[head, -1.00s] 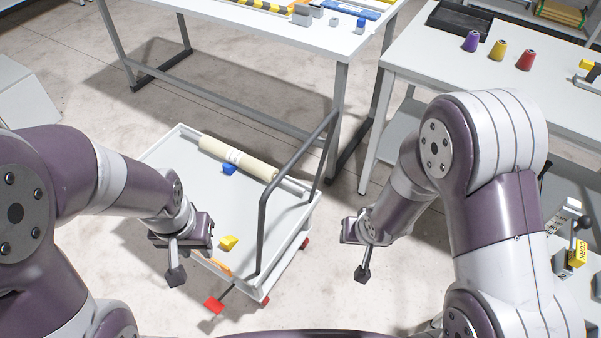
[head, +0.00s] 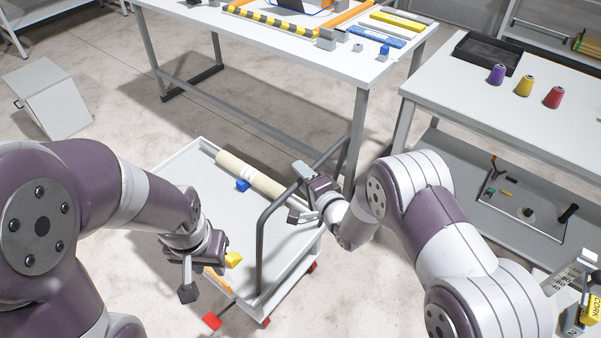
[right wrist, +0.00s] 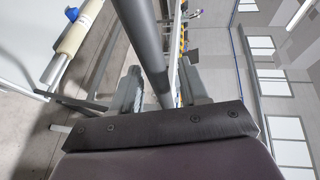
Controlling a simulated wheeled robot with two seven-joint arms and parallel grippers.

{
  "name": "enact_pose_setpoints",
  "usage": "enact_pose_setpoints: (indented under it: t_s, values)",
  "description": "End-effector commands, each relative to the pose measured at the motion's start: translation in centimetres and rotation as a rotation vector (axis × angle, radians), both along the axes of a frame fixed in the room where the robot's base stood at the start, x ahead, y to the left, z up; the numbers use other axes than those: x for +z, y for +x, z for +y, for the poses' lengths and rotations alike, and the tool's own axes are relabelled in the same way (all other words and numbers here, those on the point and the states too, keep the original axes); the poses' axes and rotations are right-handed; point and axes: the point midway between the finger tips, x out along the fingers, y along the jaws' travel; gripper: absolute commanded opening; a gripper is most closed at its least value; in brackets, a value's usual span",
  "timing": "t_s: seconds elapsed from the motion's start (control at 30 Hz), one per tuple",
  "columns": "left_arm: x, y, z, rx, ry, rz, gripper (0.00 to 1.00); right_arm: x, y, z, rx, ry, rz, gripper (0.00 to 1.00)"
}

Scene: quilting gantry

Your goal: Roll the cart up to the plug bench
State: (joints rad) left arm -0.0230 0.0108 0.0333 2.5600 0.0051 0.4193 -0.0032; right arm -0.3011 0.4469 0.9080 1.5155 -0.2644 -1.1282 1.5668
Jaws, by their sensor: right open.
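The cart (head: 196,185) is a low white platform with a dark tubular handle (head: 261,235) along its right side. My right gripper (head: 298,192) is at the handle, its fingers apart. In the right wrist view the handle tube (right wrist: 145,45) runs between the two open fingers (right wrist: 160,90); I cannot tell whether they touch it. My left gripper (head: 192,278) hangs over the cart's near left edge, its finger opening unclear. A back bench (head: 290,45) and a right bench (head: 450,85) stand beyond the cart; I cannot tell which is the plug bench.
A cream roll (head: 250,173), a blue block (head: 242,185) and a yellow piece (head: 233,260) lie on the cart. A red pedal (head: 212,321) sticks out in front. Bench legs (head: 357,140) stand close behind. A grey wedge-shaped box (head: 50,97) stands at far left.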

Motion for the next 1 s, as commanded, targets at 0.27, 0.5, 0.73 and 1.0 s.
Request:
enact_pose_setpoints:
  t_s: [0.27, 0.5, 0.73, 1.0]
  values:
    - [0.06, 0.0, 0.0, 0.0, 0.0, 0.0, 0.33, -0.32, 1.33, 0.79, 0.0, -0.001, 0.002, 0.44]
    - [0.06, 0.0, 0.0, 0.0, 0.0, 0.0, 0.33, -0.32, 1.32, 0.77, 0.0, -0.001, 0.001, 0.25]
    - [0.06, 0.0, 0.0, 0.0, 0.0, 0.0, 0.33, -0.31, 1.3, 0.76, 0.0, -0.002, 0.001, 0.0]
    - [0.28, 0.01, 0.0, 0.0, 0.0, 0.0, 0.33, -0.29, 0.81, -0.01, -0.002, -0.003, 0.002, 0.0]
